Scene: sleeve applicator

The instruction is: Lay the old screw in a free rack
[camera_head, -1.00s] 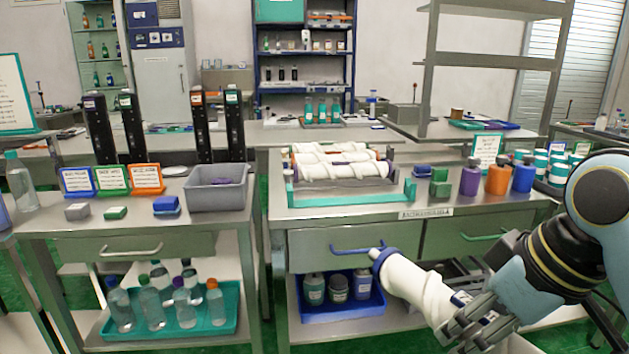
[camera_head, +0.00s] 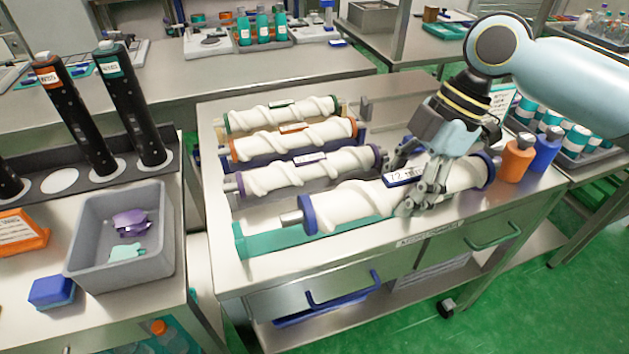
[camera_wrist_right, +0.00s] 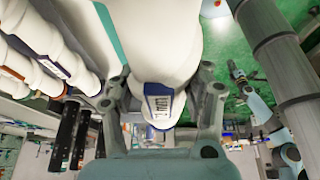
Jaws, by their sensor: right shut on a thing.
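The old screw (camera_head: 345,203) is a thick white spiral with blue end collars, a metal shaft end and a label. My right gripper (camera_head: 415,200) is shut around its middle, beside the label. In the right wrist view the screw (camera_wrist_right: 160,40) lies between the fingers (camera_wrist_right: 160,100). The screw is over or just behind the teal front rack (camera_head: 275,238), which holds no other screw that I see; whether they touch I cannot tell. Behind it lie screws with purple (camera_head: 310,170), orange (camera_head: 290,140) and green (camera_head: 280,115) collars. A small pale-blue arm shows in the right wrist view; its jaw state is unclear.
An orange bottle (camera_head: 517,158) and a blue bottle (camera_head: 546,148) stand close to the screw's right end. A grey bin (camera_head: 90,265) with purple and teal pieces stands on the left bench. A gap separates the benches.

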